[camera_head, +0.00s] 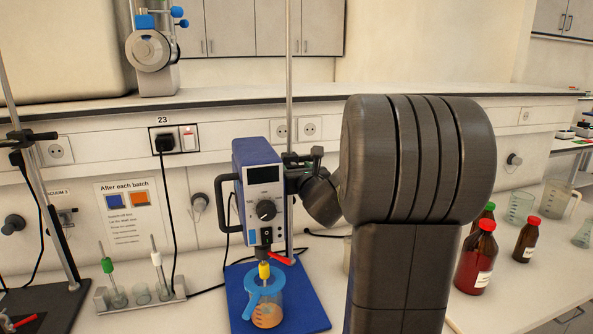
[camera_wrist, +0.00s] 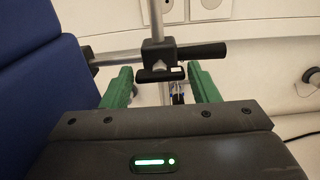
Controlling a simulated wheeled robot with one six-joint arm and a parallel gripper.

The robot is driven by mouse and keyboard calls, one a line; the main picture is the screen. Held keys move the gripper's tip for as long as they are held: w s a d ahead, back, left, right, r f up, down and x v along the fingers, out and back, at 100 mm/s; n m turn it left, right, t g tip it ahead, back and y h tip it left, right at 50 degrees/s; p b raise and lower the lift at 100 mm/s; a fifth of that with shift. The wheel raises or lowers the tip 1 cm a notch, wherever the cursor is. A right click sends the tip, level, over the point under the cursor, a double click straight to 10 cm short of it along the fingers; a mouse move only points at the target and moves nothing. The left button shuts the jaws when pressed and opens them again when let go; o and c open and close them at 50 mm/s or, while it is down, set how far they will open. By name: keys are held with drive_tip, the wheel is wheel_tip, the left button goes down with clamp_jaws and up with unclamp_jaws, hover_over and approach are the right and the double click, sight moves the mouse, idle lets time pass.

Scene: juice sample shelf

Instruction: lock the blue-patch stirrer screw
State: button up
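A small dark screw handle (camera_wrist: 160,74) sits below the clamp, between the two green fingers of my gripper (camera_wrist: 160,86). The fingers are apart, and contact with the handle cannot be told. My arm hides part of the clamp area in the head view.
A blue-collared jar (camera_head: 266,313) with orange liquid stands under the stirrer. A rack (camera_head: 140,297) with glassware is at left, beside another stand (camera_head: 45,200). Red-capped bottles (camera_head: 477,258) stand at right. A black cable (camera_head: 172,225) hangs from the wall socket.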

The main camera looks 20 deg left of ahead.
drive_tip(key=shift+o, duration=1.1)
drive_tip(key=shift+s+d, duration=0.1)
drive_tip(key=b+v, duration=0.1)
drive_tip(key=v, duration=1.2)
drive_tip(key=shift+s+d+b, duration=0.15)
drive_tip(key=shift+s+b, duration=0.1)
drive_tip(key=shift+b, duration=0.15)
drive_tip(key=shift+w, duration=0.1)
drive_tip(key=p+x, duration=0.1)
drive_tip(key=x, duration=1.2)
drive_tip(key=shift+w+a+p, duration=0.25)
drive_tip(key=shift+p, duration=0.15)
